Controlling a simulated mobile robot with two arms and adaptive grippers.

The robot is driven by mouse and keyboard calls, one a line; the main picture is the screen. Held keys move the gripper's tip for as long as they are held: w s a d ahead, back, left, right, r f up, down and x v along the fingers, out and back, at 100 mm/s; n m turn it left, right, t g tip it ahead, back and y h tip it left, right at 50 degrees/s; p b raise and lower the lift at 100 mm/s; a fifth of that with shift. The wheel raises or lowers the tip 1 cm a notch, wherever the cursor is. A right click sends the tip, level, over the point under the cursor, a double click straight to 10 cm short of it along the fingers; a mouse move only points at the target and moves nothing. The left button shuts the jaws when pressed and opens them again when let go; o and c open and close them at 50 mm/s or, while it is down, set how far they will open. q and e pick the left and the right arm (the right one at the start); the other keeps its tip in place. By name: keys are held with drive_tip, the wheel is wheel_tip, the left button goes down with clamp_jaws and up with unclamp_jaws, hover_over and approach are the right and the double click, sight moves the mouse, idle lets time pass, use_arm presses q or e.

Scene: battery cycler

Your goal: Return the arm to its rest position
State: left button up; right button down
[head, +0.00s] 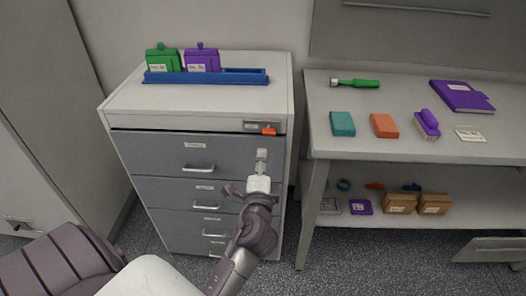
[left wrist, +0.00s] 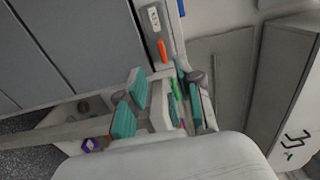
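My left gripper (head: 262,163) is in front of the upper right part of the drawer cabinet (head: 196,154), below the orange latch (head: 268,131). In the left wrist view, the fingers (left wrist: 160,102) with teal pads stand apart, and I see nothing held between them. The orange latch also shows in the left wrist view (left wrist: 162,50), beyond the fingers. I cannot tell whether the gripper touches the cabinet. My left arm comes up from the bottom of the head view. My right gripper is not in view.
On the cabinet, a blue rack (head: 206,77) bears a green battery (head: 162,60) and a purple one (head: 202,60). The workbench (head: 400,160) close on the right bears a teal block (head: 342,124), an orange block (head: 384,125) and other items. Cardboard boxes (head: 399,203) sit on its lower shelf.

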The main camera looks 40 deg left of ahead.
use_arm(q)
drive_tip(key=shift+s+d, duration=0.15)
drive_tip(key=shift+s, duration=0.1)
idle(0.3)
drive_tip(key=s+d+f+n+g+h, duration=0.1)
drive_tip(key=s+d+f+g+h, duration=0.15)
drive_tip(key=f, duration=0.95)
drive_tip(key=s+d+f+g+h, duration=0.1)
drive_tip(key=s+d+f+h, duration=0.15)
drive_tip(key=f, duration=0.95)
drive_tip(key=s+d+f+n+g+h, duration=0.15)
drive_tip(key=d+f, duration=0.25)
drive_tip(key=f, duration=0.7)
drive_tip(key=s+d+f+n+g+h, duration=0.25)
drive_tip(key=s+f+g, duration=0.25)
drive_tip(key=s+f, duration=0.85)
drive_tip(key=s+a+f+n+g, duration=0.1)
drive_tip(key=s+f, duration=0.3)
drive_tip(key=s, duration=0.6)
drive_tip(key=s+a+f+n+g, duration=0.2)
drive_tip(key=s+f, duration=0.3)
drive_tip(key=s, duration=0.6)
drive_tip(key=shift+f+n+g+h, duration=0.25)
drive_tip(key=shift+n+g+h, duration=0.05)
drive_tip(key=shift+n+g, duration=0.3)
drive_tip(key=shift+s, duration=0.1)
